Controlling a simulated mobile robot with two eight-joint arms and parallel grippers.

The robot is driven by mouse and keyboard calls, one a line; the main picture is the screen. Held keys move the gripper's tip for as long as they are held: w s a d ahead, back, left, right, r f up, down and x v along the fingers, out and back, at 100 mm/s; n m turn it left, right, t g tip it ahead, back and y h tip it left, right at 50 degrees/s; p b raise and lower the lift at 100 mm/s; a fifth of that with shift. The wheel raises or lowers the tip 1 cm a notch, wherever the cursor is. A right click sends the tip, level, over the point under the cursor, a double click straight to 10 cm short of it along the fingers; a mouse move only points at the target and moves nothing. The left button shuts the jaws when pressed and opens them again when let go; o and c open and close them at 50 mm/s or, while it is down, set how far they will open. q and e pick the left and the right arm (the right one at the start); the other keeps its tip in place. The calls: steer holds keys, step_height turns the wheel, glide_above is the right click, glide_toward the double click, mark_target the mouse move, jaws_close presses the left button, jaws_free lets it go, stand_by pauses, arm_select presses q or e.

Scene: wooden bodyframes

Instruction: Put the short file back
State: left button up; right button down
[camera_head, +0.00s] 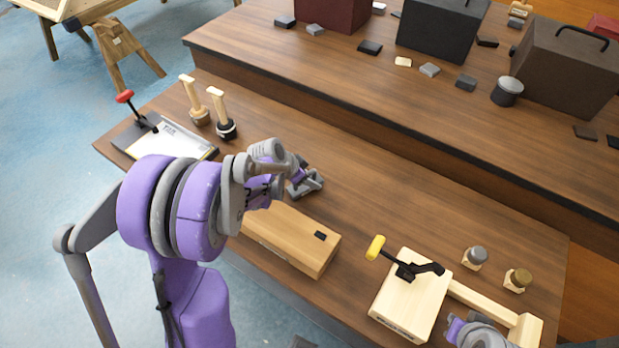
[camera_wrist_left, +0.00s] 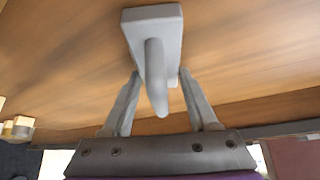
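My left gripper (camera_head: 305,186) is low over the table, beyond the long wooden block. In the left wrist view its fingers (camera_wrist_left: 160,78) are apart, one on each side of a grey tool (camera_wrist_left: 152,38) with a block-like body and a curved handle. The fingertips reach its edges; I cannot tell whether they press on it. I cannot tell a short file for certain in either view. The long wooden block (camera_head: 278,243) has a dark slot or piece on its top. My right gripper (camera_head: 470,333) shows only partly at the lower right, its fingers unclear.
A wooden board with a yellow-handled clamp (camera_head: 376,248) is at the right, near two small capped jars (camera_head: 474,257). A raised shelf (camera_head: 400,120) with boxes runs behind.

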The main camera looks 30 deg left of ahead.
arm_select(q)
steer(key=o, duration=0.3)
steer(key=shift+o, duration=0.2)
steer(key=shift+r, duration=0.1)
steer(key=shift+r, duration=0.25)
steer(key=d+p+v, duration=0.1)
steer(key=v, duration=1.1)
steer(key=s+d+n, duration=0.1)
steer(key=s+d, duration=0.1)
steer(key=s, duration=0.1)
steer(key=s+d+n+y, duration=0.1)
steer(key=s+d, duration=0.1)
steer(key=d, duration=0.1)
steer(key=s+d+r, duration=0.1)
steer(key=s+d, duration=0.2)
steer(key=shift+s+d+n+g+y, duration=0.25)
steer(key=shift+s+n+g+y, duration=0.05)
steer(key=shift+s+n+g, duration=0.1)
steer(key=s+d+n, duration=0.1)
steer(key=s, duration=0.1)
steer(key=s+d+y, duration=0.1)
steer(key=s, duration=0.2)
steer(key=s+d+f+n, duration=0.1)
steer(key=s, duration=0.1)
steer(key=shift+s+d+n, duration=0.15)
steer(key=shift+d+n, duration=0.05)
steer(key=shift+n, duration=0.1)
